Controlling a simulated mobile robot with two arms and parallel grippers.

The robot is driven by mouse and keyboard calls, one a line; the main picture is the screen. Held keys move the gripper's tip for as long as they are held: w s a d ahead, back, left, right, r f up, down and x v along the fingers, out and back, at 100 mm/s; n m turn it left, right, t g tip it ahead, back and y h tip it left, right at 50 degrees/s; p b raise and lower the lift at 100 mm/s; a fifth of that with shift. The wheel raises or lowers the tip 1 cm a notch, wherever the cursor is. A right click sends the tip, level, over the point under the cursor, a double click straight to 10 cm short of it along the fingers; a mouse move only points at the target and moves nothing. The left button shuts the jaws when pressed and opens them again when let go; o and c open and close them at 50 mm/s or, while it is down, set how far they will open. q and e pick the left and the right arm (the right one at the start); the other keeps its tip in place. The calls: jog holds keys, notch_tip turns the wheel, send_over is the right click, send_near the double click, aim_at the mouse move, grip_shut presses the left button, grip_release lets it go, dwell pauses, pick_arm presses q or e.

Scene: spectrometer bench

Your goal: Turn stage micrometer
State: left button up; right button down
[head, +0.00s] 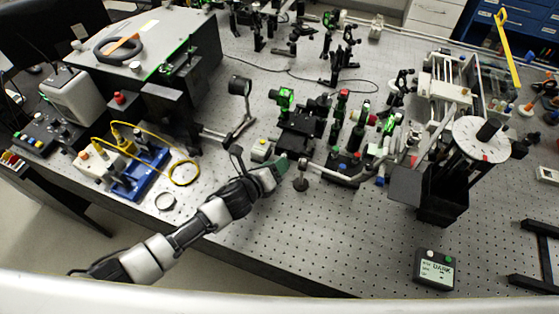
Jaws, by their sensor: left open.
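A black translation stage (300,132) with a green-lit mount stands on the perforated optical table in the middle of the head view. Its micrometer is too small to tell apart from the stage parts. My left gripper (272,172) is open, just in front of the stage, low over the table. A green part shows at its tip, and I cannot tell whether it touches anything. My right gripper is not in view.
A blue unit with yellow fibre (140,172) is at left. A dial-topped black tower (445,195) stands at right. The front middle of the table (330,235) is clear.

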pick_arm(q)
jog(key=shift+x, duration=1.2)
jog(key=shift+a, duration=0.1)
jog(key=shift+c, duration=0.3)
grip_shut()
jog(key=m+y+p, duration=0.2)
jog(key=m, duration=0.1)
jog(key=shift+r+p, duration=0.25)
jog(key=shift+p, duration=0.05)
jog(key=shift+s+f+m+y+p, duration=0.1)
jog(key=shift+f+m+y+p, duration=0.05)
jog(key=shift+m+y+p, duration=0.7)
